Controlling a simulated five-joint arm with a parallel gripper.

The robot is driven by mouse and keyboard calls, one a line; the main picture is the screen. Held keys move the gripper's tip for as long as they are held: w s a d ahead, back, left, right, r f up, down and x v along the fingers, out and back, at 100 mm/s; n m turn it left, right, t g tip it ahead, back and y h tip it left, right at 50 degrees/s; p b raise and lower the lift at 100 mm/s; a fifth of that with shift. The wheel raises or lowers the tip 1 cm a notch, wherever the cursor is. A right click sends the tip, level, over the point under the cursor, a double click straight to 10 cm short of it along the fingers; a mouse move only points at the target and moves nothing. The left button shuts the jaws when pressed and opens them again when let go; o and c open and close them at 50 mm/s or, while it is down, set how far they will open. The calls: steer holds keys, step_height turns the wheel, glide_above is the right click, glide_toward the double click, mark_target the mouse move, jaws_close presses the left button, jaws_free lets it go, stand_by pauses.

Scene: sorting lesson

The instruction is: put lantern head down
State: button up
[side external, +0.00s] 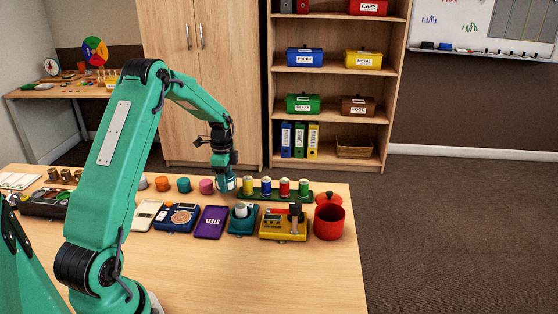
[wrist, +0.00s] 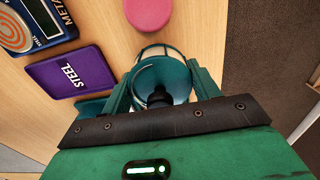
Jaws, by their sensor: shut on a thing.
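A green rack with colored cans (side external: 275,194) is to the right. In front are a purple STEEL plate (side external: 211,222), a yellow case (side external: 284,224) and a red pot (side external: 329,220). The table's front (side external: 250,275) is clear.

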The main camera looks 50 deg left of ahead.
steer(key=shift+f, duration=1.3)
steer(key=shift+f, duration=0.15)
steer(key=o, duration=1)
step_height(320, 180, up, 12)
steer(key=shift+f, duration=0.1)
steer(key=shift+r, duration=0.3)
steer(key=shift+d, duration=0.1)
